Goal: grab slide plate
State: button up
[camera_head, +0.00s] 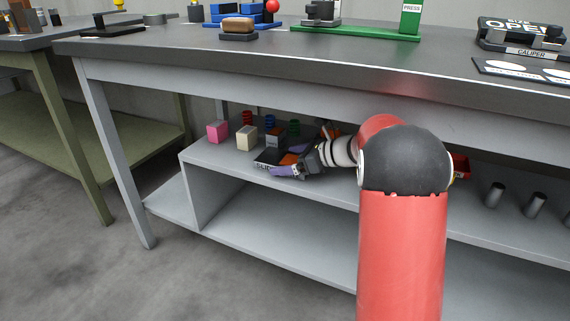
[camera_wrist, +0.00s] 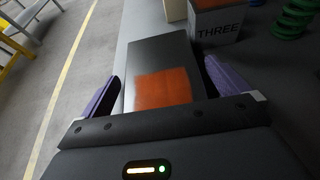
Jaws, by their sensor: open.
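The slide plate is a dark flat plate (camera_wrist: 148,55) with an orange patch on its near part. It lies on the lower shelf (camera_head: 225,158) and is partly hidden by my gripper in the head view, where its dark end (camera_head: 268,158) shows. My gripper (camera_wrist: 165,88) is open, with one purple finger on each side of the plate. Gaps seem to show beside the plate, and contact cannot be told. In the head view my gripper (camera_head: 285,171) reaches in low over the shelf.
Behind the plate stand a block marked THREE (camera_wrist: 216,24), a cream block (camera_head: 246,138) and a pink block (camera_head: 217,131). Red, blue and green springs (camera_head: 294,127) stand farther back. The workbench top (camera_head: 220,50) overhangs the shelf. Grey cylinders (camera_head: 535,205) stand at right.

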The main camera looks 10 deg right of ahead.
jog(key=shift+c, duration=0.4)
jog(key=c, duration=1)
jog(key=shift+r, duration=0.1)
jog(key=shift+r, duration=0.1)
